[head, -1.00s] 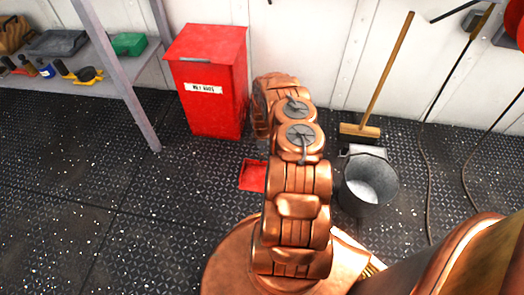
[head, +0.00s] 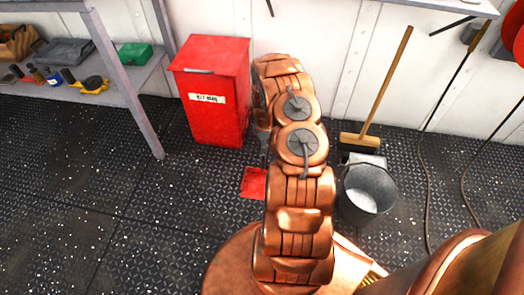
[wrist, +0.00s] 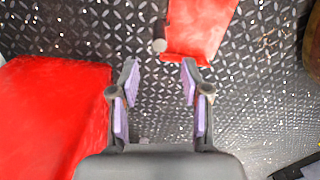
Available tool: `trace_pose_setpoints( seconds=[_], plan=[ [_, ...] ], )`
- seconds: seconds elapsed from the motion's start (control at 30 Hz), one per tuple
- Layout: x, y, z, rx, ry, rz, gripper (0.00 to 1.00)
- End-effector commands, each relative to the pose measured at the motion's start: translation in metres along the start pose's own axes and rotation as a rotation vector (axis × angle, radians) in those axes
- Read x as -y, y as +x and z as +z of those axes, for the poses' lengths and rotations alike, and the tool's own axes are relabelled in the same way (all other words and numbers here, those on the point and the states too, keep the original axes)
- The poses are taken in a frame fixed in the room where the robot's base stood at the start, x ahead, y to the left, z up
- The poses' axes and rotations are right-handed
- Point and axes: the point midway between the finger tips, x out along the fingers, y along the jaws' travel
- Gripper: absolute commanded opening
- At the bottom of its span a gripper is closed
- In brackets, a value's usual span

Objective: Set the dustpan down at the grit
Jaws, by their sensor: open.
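The red dustpan (head: 254,183) lies on the dark deck, partly hidden behind my arm in the head view. In the wrist view, its red pan (wrist: 200,28) shows at the top, cut off by the frame edge, with a grey round piece beside its near left corner. My gripper (wrist: 160,72) is open, with nothing between its lilac-padded fingers. Its fingertips appear just short of the pan and apart from it. In the head view my gripper is mostly hidden by the arm. Pale specks like grit (head: 85,232) are scattered widely over the deck.
A red lidded bin (head: 215,95) stands by the wall and also fills the left of the wrist view (wrist: 50,115). A grey bucket (head: 367,195) and a broom (head: 362,138) are at right. A shelf (head: 130,90) is at left. The left deck is open.

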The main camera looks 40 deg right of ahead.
Motion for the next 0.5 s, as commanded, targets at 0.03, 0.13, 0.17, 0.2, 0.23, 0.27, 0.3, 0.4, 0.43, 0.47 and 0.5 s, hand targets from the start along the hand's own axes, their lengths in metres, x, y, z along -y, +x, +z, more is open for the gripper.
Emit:
trace_pose_setpoints(
  seconds=[0.03, 0.13, 0.17, 0.2, 0.23, 0.27, 0.3, 0.4, 0.43, 0.47, 0.5],
  plan=[
    [0.0, -0.004, -0.001, 0.002, 0.002, 0.0, 0.47],
    [0.002, -0.017, -0.004, 0.01, 0.014, -0.004, 0.47],
    [0.003, -0.022, -0.006, 0.013, 0.021, -0.006, 0.47],
    [0.004, -0.031, -0.009, 0.019, 0.031, -0.009, 0.47],
    [0.005, -0.038, -0.011, 0.024, 0.04, -0.01, 0.47],
    [0.005, -0.047, -0.013, 0.029, 0.051, -0.01, 0.47],
    [0.008, -0.058, -0.016, 0.036, 0.065, -0.013, 0.47],
    [0.017, -0.085, -0.025, 0.053, 0.103, -0.022, 0.47],
    [0.02, -0.093, -0.027, 0.058, 0.114, -0.025, 0.47],
    [0.023, -0.101, -0.03, 0.063, 0.126, -0.029, 0.47],
    [0.027, -0.112, -0.034, 0.069, 0.141, -0.031, 0.47]
  ],
)
